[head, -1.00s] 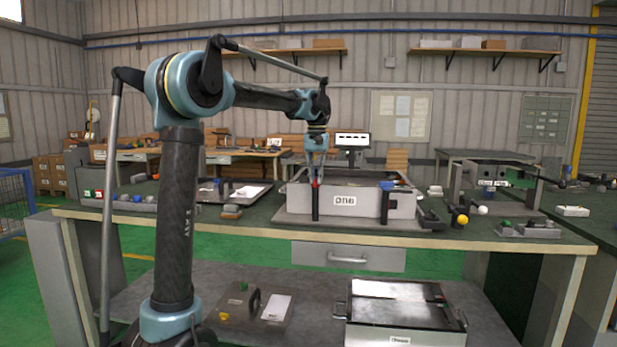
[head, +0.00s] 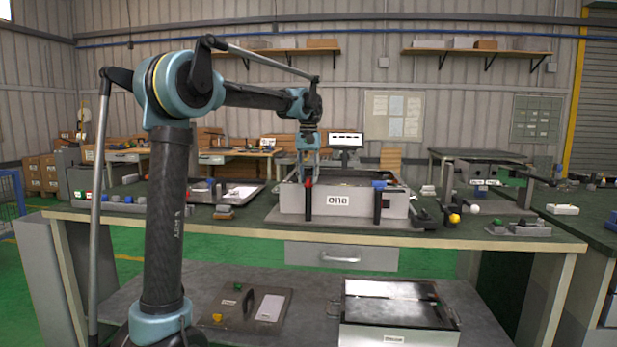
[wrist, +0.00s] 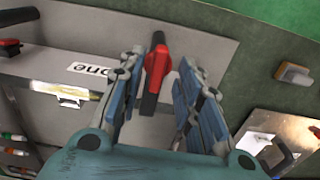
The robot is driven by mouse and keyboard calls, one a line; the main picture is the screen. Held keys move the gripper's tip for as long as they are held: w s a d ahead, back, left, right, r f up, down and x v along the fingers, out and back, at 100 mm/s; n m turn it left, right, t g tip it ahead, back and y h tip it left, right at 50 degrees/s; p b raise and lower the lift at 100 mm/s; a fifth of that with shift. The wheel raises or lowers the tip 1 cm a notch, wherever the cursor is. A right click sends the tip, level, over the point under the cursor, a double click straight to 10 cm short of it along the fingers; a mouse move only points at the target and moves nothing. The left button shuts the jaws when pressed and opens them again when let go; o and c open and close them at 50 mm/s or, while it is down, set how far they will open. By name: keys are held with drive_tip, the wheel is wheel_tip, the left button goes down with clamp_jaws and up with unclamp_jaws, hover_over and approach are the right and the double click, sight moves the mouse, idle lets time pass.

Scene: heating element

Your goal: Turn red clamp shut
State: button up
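The red clamp (head: 308,184) is at the front left of the grey case labelled "one" (head: 351,202), above a black upright. In the wrist view the red clamp (wrist: 157,62) shows as a red handle on a dark stem. My gripper (head: 308,170) points down over it from above. In the wrist view its two blue-and-grey fingers are open, one on each side of the red handle, with a gap visible on both sides.
The case stands on a workbench (head: 240,226). A dark tray (head: 237,188) lies to its left. Yellow and white knobs (head: 454,218) and a small grey fixture (head: 518,229) stand to its right. A lower shelf holds another case (head: 400,336).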

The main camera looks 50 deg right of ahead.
wheel_tip(320, 180, up, 12)
drive_tip(key=shift+f, duration=0.15)
idle(0.3)
drive_tip(key=shift+w, duration=0.15)
idle(0.4)
drive_tip(key=w+a+f+n, duration=0.2)
drive_tip(key=w+a+f, duration=0.2)
drive_tip(key=a, duration=0.7)
drive_tip(key=w+a+f+n, duration=0.1)
drive_tip(key=w+a+f, duration=0.35)
drive_tip(key=a, duration=0.75)
drive_tip(key=w+a+f+n, duration=0.2)
drive_tip(key=w+a+f, duration=0.15)
drive_tip(key=a, duration=0.75)
drive_tip(key=s+a+f+n+t, duration=0.1)
drive_tip(key=s+a+f+n, duration=0.1)
drive_tip(key=a+f, duration=0.55)
drive_tip(key=s+a+f+n+t, duration=0.1)
drive_tip(key=s+a+f+n, duration=0.3)
drive_tip(key=a, duration=0.7)
drive_tip(key=s+a+f, duration=0.4)
drive_tip(key=f, duration=0.4)
drive_tip(key=s+a+f, duration=0.4)
drive_tip(key=f, duration=0.4)
drive_tip(key=shift+a+f, duration=0.35)
drive_tip(key=shift+a, duration=0.05)
